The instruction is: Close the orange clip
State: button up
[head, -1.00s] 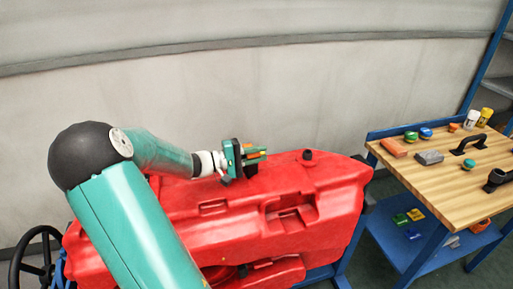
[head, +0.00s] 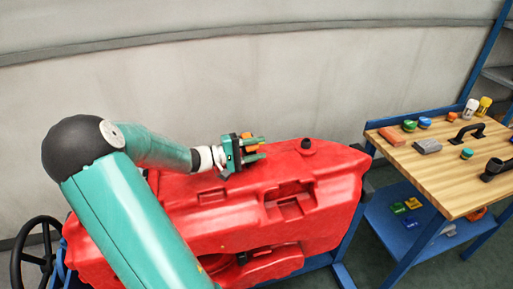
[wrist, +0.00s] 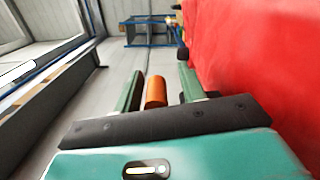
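The orange clip (wrist: 156,92) shows in the wrist view as a short orange piece between the two green fingers of my gripper (wrist: 160,90). A gap shows on each side of it, wider on the right, so the fingers look spread and not pressed on it. In the head view my gripper (head: 261,149) is above the top left part of the red tank (head: 330,190), with a bit of the orange clip (head: 250,147) showing between the fingers. I cannot tell whether the clip is open or closed; its base is hidden by the gripper.
A black cap (head: 306,144) stands on the tank's top, to the right of my gripper. A wooden-topped workbench (head: 445,185) at the right holds caps, bottles and blocks. A black handwheel (head: 38,262) is at the lower left. The pale wall (head: 250,90) runs behind the tank.

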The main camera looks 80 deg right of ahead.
jog(key=shift+r, duration=0.1)
jog(key=v, duration=1.2)
dwell(0.5)
